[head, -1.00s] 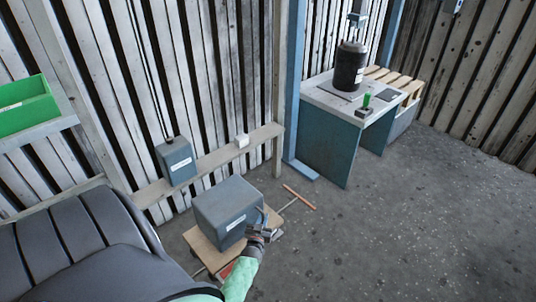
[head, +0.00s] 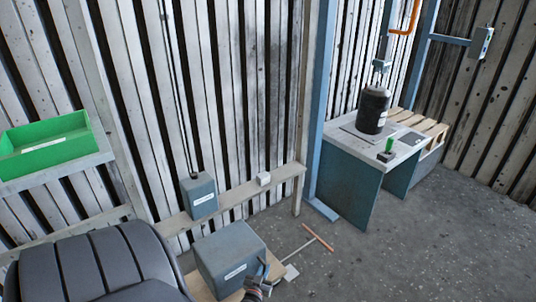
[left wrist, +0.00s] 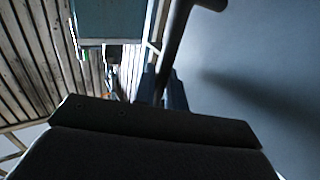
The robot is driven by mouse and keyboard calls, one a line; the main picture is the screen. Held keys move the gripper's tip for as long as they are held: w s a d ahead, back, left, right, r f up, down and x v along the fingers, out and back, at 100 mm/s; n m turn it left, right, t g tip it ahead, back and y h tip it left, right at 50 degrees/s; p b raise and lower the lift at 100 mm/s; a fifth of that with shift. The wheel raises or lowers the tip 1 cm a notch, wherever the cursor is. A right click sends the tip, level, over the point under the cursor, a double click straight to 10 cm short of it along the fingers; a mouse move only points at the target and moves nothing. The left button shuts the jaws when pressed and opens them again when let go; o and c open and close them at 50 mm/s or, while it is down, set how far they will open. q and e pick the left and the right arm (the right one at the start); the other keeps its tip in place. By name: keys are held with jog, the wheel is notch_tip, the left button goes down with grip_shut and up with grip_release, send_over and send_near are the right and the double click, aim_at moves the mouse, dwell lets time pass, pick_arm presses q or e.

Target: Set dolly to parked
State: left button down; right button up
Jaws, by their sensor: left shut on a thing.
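The dolly (head: 199,288) is a low wooden platform at the bottom of the head view. A T-shaped pull handle (head: 317,237) with an orange crossbar extends from it, low over the floor. A large grey labelled box (head: 228,250) sits on the platform. My left gripper (head: 262,280) is at the box's right side, shut on what looks like a dark bar handle. In the left wrist view a dark bar (left wrist: 176,38) runs down to the gripper beside a smooth grey face (left wrist: 255,90). My right gripper is not in view.
A smaller grey box (head: 199,196) and a white block stand on a wall ledge (head: 235,196). A teal bench (head: 345,185) holds a black cylinder (head: 373,110). A green bin (head: 48,145) is on a left shelf. Floor at right (head: 420,240) is clear.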

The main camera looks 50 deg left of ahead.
pick_arm(q)
jog(key=shift+s+f, duration=0.15)
jog(key=shift+s, duration=0.25)
jog(key=c, duration=1.5)
grip_release()
jog(key=shift+s, duration=0.1)
jog(key=shift+c, duration=0.2)
jog(key=v, duration=0.7)
jog(key=shift+s+d+p, duration=0.2)
jog(key=shift+s+p, duration=0.1)
